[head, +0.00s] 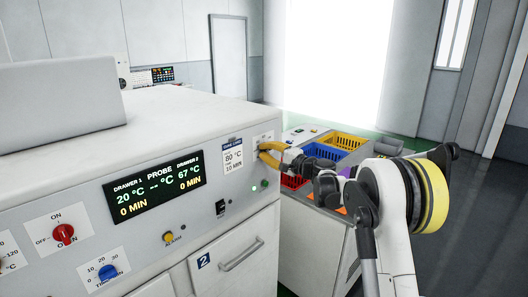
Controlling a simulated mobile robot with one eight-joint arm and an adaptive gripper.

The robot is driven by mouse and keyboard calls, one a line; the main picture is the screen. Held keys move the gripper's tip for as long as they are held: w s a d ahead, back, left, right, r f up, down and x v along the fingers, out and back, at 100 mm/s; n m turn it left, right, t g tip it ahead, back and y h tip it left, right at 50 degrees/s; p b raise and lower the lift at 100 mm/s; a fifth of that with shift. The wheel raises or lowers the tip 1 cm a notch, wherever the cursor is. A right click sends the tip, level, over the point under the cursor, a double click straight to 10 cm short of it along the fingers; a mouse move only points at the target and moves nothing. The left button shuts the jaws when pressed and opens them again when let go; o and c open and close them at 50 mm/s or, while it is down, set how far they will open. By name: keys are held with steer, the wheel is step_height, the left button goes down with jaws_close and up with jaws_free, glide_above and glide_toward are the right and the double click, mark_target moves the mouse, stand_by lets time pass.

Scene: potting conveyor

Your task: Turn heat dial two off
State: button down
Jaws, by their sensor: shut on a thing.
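My gripper (268,154) has yellow fingers and is at the right end of the white oven's sloped front panel. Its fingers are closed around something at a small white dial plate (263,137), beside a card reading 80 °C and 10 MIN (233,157). The held part looks like heat dial two, but the fingers hide it, so its pointer and setting cannot be read. The black display (155,187) shows drawer 1 at 20 °C, drawer 2 at 67 °C and 0 MIN for both. A green light (264,184) glows below my gripper.
A red oven knob (64,233), a blue dial (107,273) and a yellow knob (168,237) sit further left on the panel. Drawer two's handle (242,254) is below. Blue (322,153) and yellow (345,141) crates stand behind my arm. Floor at right is clear.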

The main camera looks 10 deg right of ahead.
stand_by(0.5)
steer(key=c, duration=1.5)
jaws_free()
steer(key=shift+o, duration=0.2)
steer(key=v, duration=1.2)
